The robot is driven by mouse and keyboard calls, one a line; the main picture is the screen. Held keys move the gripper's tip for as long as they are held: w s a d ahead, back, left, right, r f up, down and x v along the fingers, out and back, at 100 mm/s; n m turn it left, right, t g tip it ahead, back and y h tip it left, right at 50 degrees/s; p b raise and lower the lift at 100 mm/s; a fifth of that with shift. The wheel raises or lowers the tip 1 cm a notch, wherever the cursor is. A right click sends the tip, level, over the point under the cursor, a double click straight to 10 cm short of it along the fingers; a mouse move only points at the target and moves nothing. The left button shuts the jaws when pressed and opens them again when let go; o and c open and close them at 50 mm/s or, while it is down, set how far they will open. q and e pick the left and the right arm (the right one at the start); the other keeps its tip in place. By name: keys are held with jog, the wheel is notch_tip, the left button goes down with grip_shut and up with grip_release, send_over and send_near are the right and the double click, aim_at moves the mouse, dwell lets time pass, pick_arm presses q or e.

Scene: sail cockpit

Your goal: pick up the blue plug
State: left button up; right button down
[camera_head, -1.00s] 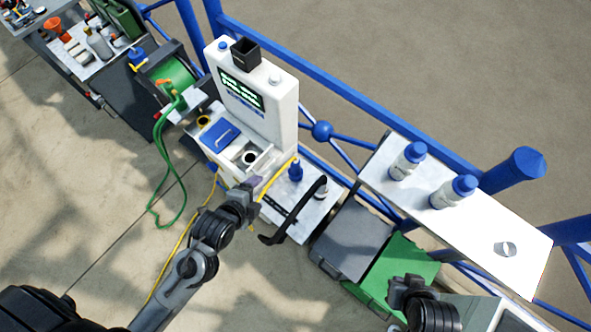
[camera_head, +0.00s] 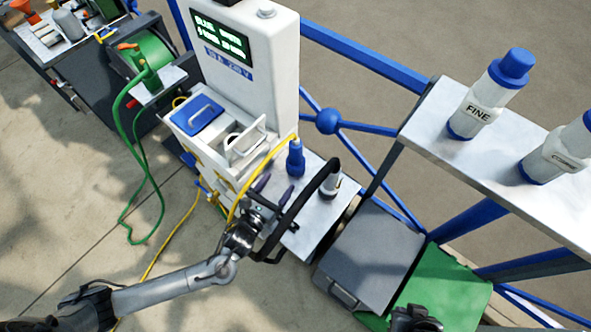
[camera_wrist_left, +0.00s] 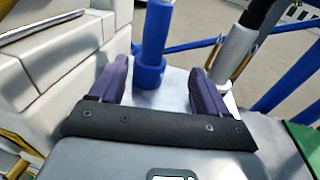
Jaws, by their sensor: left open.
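The blue plug (camera_head: 295,160) stands upright on a light metal shelf (camera_head: 318,215) beside the white cabinet. A yellow cable arches from near its top down to the left. My left gripper (camera_head: 273,189) is open and empty, just in front of the plug on the near side. In the left wrist view the plug (camera_wrist_left: 150,62) shows between and beyond the two purple fingers (camera_wrist_left: 157,84), with its top cut off by the frame. No contact is visible. My right gripper (camera_head: 415,318) shows only partly at the bottom edge, and its jaws cannot be made out.
A black hooped handle (camera_head: 300,205) and a grey-white connector (camera_head: 331,184) stand close right of the plug. The white cabinet (camera_head: 262,85) rises behind left. Blue rails (camera_head: 360,55) run behind. A white shelf with bottles (camera_head: 480,95) is at the right.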

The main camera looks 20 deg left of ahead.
aim_at(292, 160)
pick_arm(q)
jog(key=shift+w+a+f+b, duration=0.25)
jog(key=shift+w+f+b, duration=0.65)
jog(key=shift+f+b, duration=0.2)
jog(key=shift+w+r+t+b, duration=0.1)
jog(key=shift+w+t+b, duration=0.2)
jog(key=shift+w+b, duration=0.3)
jog(key=w, duration=0.3)
jog(key=w+b, duration=0.1)
jog(key=w, duration=0.1)
jog(key=shift+w+d+r, duration=0.15)
jog(key=shift+d, duration=0.25)
jog(key=shift+w+d+b, duration=0.2)
jog(key=shift+w+b, duration=0.2)
jog(key=shift+w, duration=0.9)
jog(key=shift+w+d+b, duration=0.15)
jog(key=shift+w+b, duration=0.2)
jog(key=shift+w, duration=0.9)
pick_arm(e)
notch_tip(292, 160, down, 8)
jog(key=shift+r, duration=0.2)
pick_arm(q)
jog(key=c, duration=1.3)
jog(key=shift+o, duration=0.2)
pick_arm(e)
jog(key=shift+d, duration=0.1)
pick_arm(q)
jog(key=shift+r, duration=0.1)
